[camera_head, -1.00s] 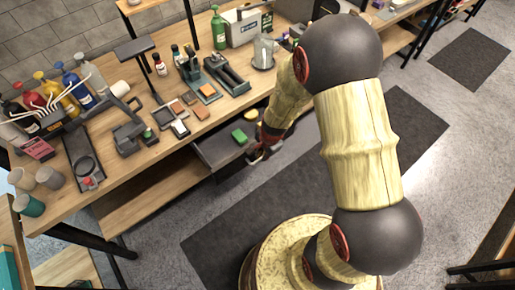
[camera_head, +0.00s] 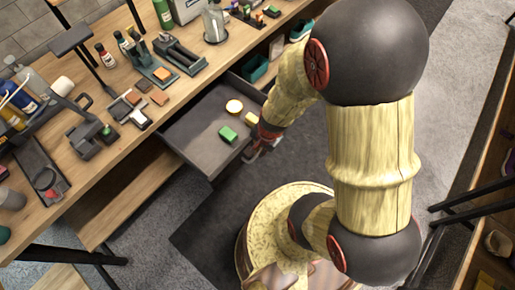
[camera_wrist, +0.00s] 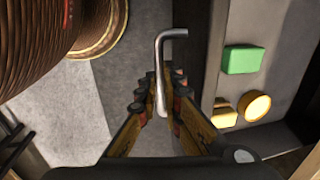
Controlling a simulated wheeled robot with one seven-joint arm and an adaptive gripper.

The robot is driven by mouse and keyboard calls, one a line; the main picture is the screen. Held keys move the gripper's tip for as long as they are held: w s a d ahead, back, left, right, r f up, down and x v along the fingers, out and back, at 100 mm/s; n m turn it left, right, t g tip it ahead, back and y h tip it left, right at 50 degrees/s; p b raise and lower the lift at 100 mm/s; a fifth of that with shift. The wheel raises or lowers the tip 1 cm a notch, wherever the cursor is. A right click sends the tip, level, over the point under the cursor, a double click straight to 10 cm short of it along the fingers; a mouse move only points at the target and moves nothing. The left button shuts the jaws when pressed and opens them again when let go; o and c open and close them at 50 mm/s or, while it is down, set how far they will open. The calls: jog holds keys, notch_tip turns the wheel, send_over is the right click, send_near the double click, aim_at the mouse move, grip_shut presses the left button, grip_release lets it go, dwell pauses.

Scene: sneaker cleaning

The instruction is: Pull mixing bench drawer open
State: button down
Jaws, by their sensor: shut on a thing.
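The mixing bench drawer (camera_head: 196,132) stands well out from under the wooden bench top, its grey inside open to view. In the wrist view part of the drawer's front wall (camera_wrist: 208,75) runs down the right. My gripper (camera_head: 260,148) is at the drawer's front, partly hidden by my arm in the head view. In the wrist view the fingers (camera_wrist: 161,95) are closed around a bent metal handle (camera_wrist: 170,36). Inside the drawer lie a green sponge (camera_head: 228,133), a round yellow-rimmed item (camera_head: 234,106) and a small yellow block (camera_head: 252,118).
The bench top (camera_head: 106,170) carries several bottles, brushes and small tools. A teal container (camera_head: 255,68) sits below the bench top right of the drawer. A dark mat (camera_head: 205,235) covers the floor in front, around my base.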

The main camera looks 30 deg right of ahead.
jog(key=c, duration=2.2)
grip_release()
jog(key=r, duration=0.4)
jog(key=s+r, duration=0.1)
jog(key=r, duration=0.2)
jog(key=s+r, duration=0.1)
jog(key=r, duration=0.3)
jog(key=shift+d+r, duration=0.35)
